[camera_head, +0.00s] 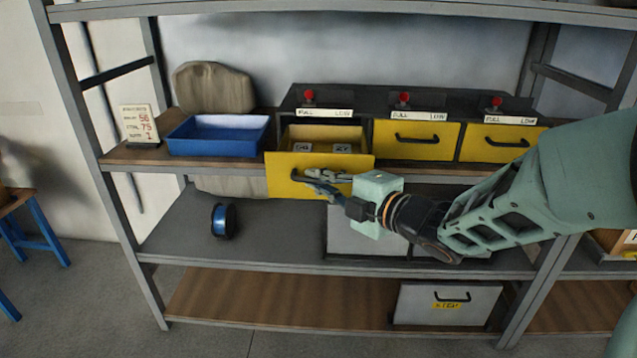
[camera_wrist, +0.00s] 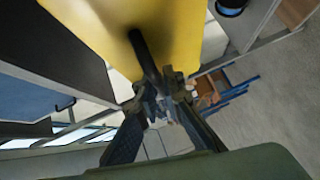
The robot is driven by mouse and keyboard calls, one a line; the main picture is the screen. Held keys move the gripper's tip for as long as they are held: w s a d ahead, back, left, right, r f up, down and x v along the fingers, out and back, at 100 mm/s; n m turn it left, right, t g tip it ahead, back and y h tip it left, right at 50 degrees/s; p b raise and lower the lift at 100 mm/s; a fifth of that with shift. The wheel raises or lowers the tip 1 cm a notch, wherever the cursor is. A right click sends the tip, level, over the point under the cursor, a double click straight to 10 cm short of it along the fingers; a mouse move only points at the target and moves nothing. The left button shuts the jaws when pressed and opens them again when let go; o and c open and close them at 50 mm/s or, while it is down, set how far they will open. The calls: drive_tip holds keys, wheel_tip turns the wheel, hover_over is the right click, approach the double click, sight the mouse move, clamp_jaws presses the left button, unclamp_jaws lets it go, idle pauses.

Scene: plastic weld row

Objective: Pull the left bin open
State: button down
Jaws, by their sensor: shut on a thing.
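The left bin (camera_head: 281,180) is a yellow drawer in the dark bin unit on the upper shelf. It stands pulled out toward me, apart from the other two, and its open top shows two small labelled items inside. My gripper (camera_head: 318,184) is at its front and shut on the dark handle. In the wrist view the yellow bin front (camera_wrist: 105,30) fills the top, and the handle (camera_wrist: 145,55) runs down between my fingers (camera_wrist: 160,103). In the head view my fingers partly hide the handle.
Two shut yellow bins, the middle (camera_head: 385,142) and the right (camera_head: 480,142), sit beside it. A blue tray (camera_head: 205,142) and a number sign (camera_head: 140,125) stand to the left. A blue spool (camera_head: 224,220) lies on the shelf below. A grey drawer (camera_head: 447,303) is at the bottom.

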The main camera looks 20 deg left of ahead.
drive_tip(key=shift+s+d, duration=0.15)
drive_tip(key=shift+s, duration=0.25)
drive_tip(key=c, duration=2.1)
unclamp_jaws()
drive_tip(key=v, duration=1.2)
